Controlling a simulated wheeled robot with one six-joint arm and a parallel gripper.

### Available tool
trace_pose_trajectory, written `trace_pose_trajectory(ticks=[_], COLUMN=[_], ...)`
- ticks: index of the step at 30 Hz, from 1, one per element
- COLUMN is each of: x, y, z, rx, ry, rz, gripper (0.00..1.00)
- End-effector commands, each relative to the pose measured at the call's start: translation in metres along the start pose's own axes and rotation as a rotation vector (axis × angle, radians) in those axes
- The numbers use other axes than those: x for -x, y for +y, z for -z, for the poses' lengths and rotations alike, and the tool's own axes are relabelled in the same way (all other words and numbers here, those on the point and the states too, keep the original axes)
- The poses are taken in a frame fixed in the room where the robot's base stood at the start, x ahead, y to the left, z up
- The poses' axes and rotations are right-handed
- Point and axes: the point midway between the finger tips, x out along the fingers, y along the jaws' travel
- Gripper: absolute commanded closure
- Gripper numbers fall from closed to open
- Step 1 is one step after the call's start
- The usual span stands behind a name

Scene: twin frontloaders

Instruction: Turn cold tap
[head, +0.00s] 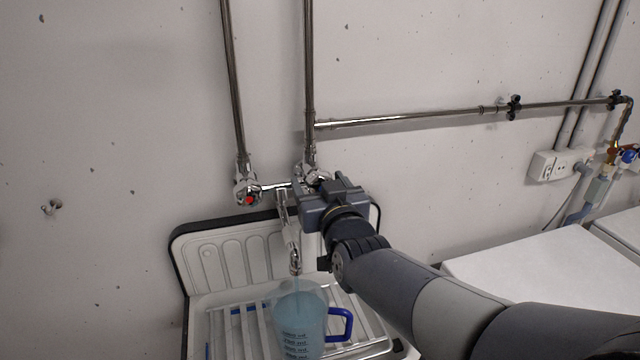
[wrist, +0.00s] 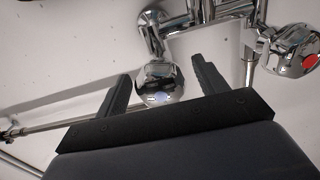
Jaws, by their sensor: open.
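The cold tap (wrist: 160,85) is a round chrome knob with a small bluish mark on its face. In the wrist view it lies between the two fingers of my gripper (wrist: 160,72), which are open with a gap visible on each side. In the head view the gripper (head: 316,186) is at the right end of the mixer and hides most of the cold tap (head: 316,175). The hot tap (head: 248,194), with a red mark, is at the left end; it also shows in the wrist view (wrist: 293,50).
The chrome spout (head: 292,240) points down, with a thin stream below it entering a clear jug (head: 300,315) with a blue handle. The jug stands on the slatted rack of a white sink (head: 215,250). Pipes (head: 235,90) run up the wall. White machines (head: 550,270) stand at right.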

Motion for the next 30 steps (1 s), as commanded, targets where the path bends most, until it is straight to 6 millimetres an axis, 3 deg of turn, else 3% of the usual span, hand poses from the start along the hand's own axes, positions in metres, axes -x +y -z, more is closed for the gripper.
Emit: trace_pose_trajectory(ticks=[2,18,30], x=[0.0001,0.0003,0.0000], y=[0.0000,-0.0001,-0.0004], z=[0.0000,0.0000,-0.0044], rx=[0.000,0.000,-0.170], ry=[0.000,0.000,0.005], rz=[0.000,0.000,0.000], gripper=[0.32,0.76,0.77])
